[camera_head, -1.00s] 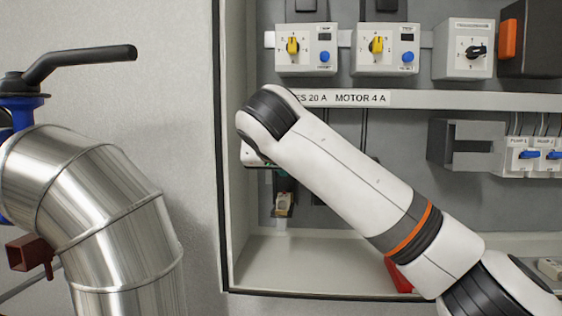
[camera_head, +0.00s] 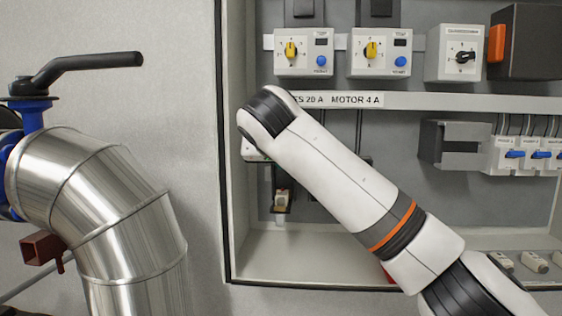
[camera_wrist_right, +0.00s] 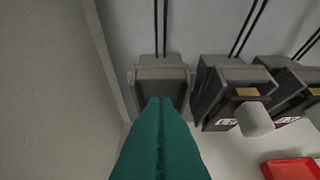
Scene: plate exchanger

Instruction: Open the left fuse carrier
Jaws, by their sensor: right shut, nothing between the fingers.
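The left fuse carrier (camera_wrist_right: 162,72) is a grey block on the panel, seen in the right wrist view at top centre with two dark wires above it. My right gripper (camera_wrist_right: 160,103) has green fingers pressed together, empty, at the carrier's lower front. Whether they touch it I cannot tell. A second grey carrier (camera_wrist_right: 230,88) stands to its right, with a tan part and a white cylinder sticking out. In the head view my right arm hides the left carrier and my fingers. One carrier with a pale cylinder (camera_head: 280,198) shows below the wrist. My left gripper is not in view.
A third carrier (camera_wrist_right: 292,92) and a red tray (camera_wrist_right: 290,168) are at the right of the wrist view. The cabinet's side wall (camera_wrist_right: 50,90) is close on the left. A label rail (camera_head: 450,102) and switch modules (camera_head: 303,50) are above my arm. A metal pipe (camera_head: 105,200) stands outside, left.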

